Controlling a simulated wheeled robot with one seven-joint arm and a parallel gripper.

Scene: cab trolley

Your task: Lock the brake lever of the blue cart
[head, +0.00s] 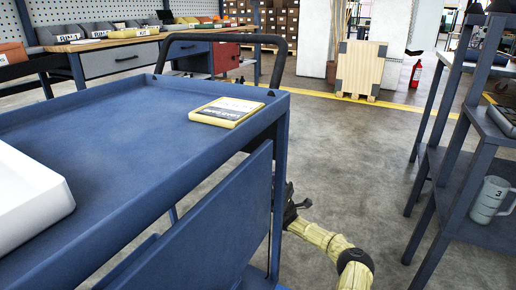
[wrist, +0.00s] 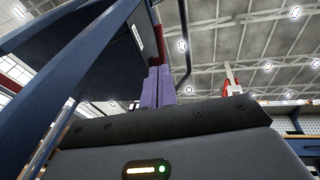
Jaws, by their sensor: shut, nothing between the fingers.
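The blue cart (head: 150,110) fills the left of the head view, with its flat top tray, a dark push handle (head: 225,38) at the far end and a blue side panel (head: 215,230). I cannot pick out its brake lever in either view. My gripper (head: 290,203) is beside the cart's right side, below the top, partly hidden by the cart's edge. In the wrist view, its two purple fingers (wrist: 159,85) are together and empty. The cart's frame and underside (wrist: 85,45) rise above and left of the fingers. Whether the fingers touch the cart I cannot tell.
A yellow box (head: 227,111) and a white bin (head: 28,195) sit on the cart top. A shelf with a grey mug (head: 491,200) stands at right. A workbench (head: 120,58) and a wooden crate (head: 361,70) are behind. The floor (head: 345,150) between cart and shelf is clear.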

